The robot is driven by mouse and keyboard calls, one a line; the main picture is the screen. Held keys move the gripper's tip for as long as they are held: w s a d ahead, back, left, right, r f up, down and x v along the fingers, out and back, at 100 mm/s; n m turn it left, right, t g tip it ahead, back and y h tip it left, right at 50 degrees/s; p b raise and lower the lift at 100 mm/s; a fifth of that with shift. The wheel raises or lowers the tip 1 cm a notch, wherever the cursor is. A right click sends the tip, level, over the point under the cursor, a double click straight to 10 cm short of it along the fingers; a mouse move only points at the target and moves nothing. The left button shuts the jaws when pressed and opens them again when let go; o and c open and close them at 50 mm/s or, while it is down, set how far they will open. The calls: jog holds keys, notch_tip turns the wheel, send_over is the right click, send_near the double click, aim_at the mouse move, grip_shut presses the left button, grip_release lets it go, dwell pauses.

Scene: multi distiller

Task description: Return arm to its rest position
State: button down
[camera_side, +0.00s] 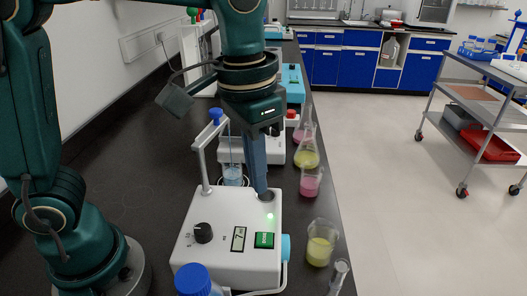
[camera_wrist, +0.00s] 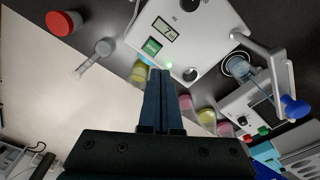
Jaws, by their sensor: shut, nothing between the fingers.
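My gripper (camera_side: 258,186) points downward over the white bench device with its fingers together and nothing held. In the wrist view the shut fingers (camera_wrist: 161,76) reach toward the same device. The white device (camera_side: 212,252) has a black knob, a small display reading about 7 and a green button. A green light glows on its top near my fingertips. In the side view the fingertips overlap the device's back right corner, by a dark round spot; I cannot tell whether they touch it.
A beaker with yellow liquid (camera_side: 320,243), a beaker with pink liquid (camera_side: 311,183) and a yellow flask (camera_side: 307,154) stand along the bench's right edge. A blue-capped bottle (camera_side: 194,281) is in front. A stand rod with a blue knob (camera_side: 216,116) rises left of my gripper.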

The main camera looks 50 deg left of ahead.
jog(key=s+a+f+n+t, duration=0.1)
jog(key=s+a+n+t, duration=0.1)
jog(key=s+a+t, duration=0.2)
jog(key=shift+s+a+f+t, duration=0.3)
jog(key=shift+s+a+t, duration=0.1)
jog(key=shift+s+a, duration=1.55)
